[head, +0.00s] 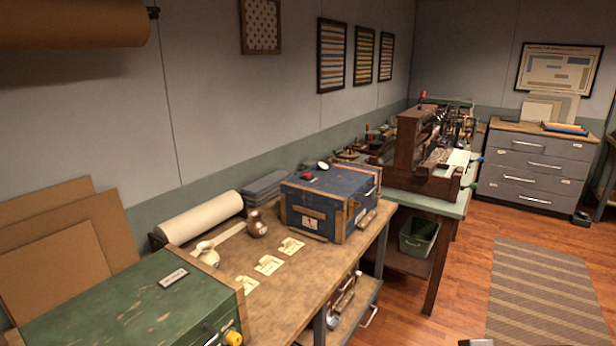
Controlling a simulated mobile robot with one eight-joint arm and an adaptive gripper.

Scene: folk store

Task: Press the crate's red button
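The blue crate (325,203) stands on the wooden workbench, near its far end. It has wooden edging and a pale label on its front. A small red button (307,176) sits on its lid, toward the left. A white round knob (322,166) shows at the back edge of the lid; I cannot tell if it is part of the crate. Nothing visible touches the button.
A green crate (120,305) fills the near left of the workbench (225,262). Cards, a brown-and-white object (257,224) and a paper roll (200,216) lie between the crates. A loom-like machine (425,150) stands beyond. The floor at right is open, with a striped rug (540,290).

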